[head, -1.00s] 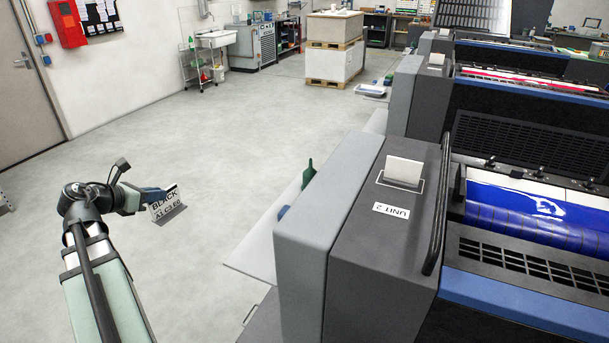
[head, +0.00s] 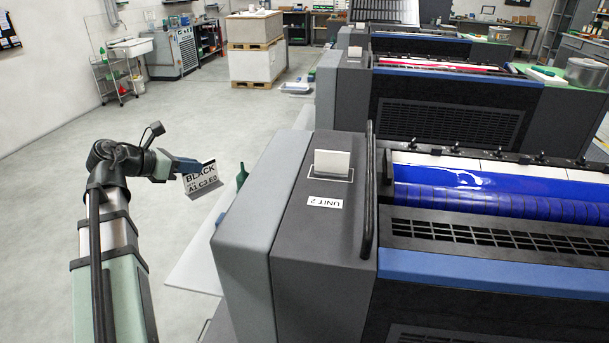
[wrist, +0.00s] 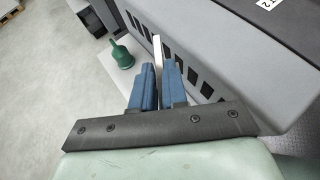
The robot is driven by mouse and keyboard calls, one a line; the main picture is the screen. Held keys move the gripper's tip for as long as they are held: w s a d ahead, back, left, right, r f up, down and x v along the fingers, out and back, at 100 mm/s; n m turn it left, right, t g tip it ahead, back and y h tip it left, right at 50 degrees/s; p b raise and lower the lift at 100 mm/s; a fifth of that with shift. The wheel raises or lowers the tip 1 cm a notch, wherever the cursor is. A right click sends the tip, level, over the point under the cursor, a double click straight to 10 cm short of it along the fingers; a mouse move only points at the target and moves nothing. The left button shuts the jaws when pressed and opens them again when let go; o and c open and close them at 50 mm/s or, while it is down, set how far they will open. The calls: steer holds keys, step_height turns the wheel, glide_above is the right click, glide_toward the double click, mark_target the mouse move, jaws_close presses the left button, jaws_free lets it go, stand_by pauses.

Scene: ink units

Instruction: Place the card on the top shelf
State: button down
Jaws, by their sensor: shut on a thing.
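The card (head: 200,179) is white with a dark top edge and reads "BLACK" and "A1 C3 E0" in the head view. My gripper (head: 188,165) is shut on it and holds it up in the air, left of the Unit 2 machine. In the wrist view the blue fingers of my gripper (wrist: 159,82) have the card (wrist: 158,52) between them, seen edge-on as a thin pale strip. I cannot make out which shelf is the top shelf.
The grey Unit 2 machine (head: 312,255) stands close on the right, with a blank white card (head: 332,162) on its top. A pale ledge (head: 195,262) with a green bottle-like thing (wrist: 122,54) lies beside it. Open floor (head: 75,170) lies to the left.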

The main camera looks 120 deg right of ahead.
steer(key=s+a+r+m+y, duration=0.2)
steer(key=s+a+r, duration=0.35)
steer(key=s, duration=0.45)
steer(key=s+a+r+m+y, duration=0.2)
steer(key=s+a+r, duration=0.4)
steer(key=s, duration=0.4)
steer(key=shift+n+h, duration=0.7)
steer(key=shift+n, duration=0.1)
steer(key=shift+w+f, duration=0.2)
steer(key=shift+f, duration=5.95)
steer(key=shift+f, duration=0.1)
steer(key=c, duration=1.1)
jaws_free()
steer(key=shift+c, duration=0.2)
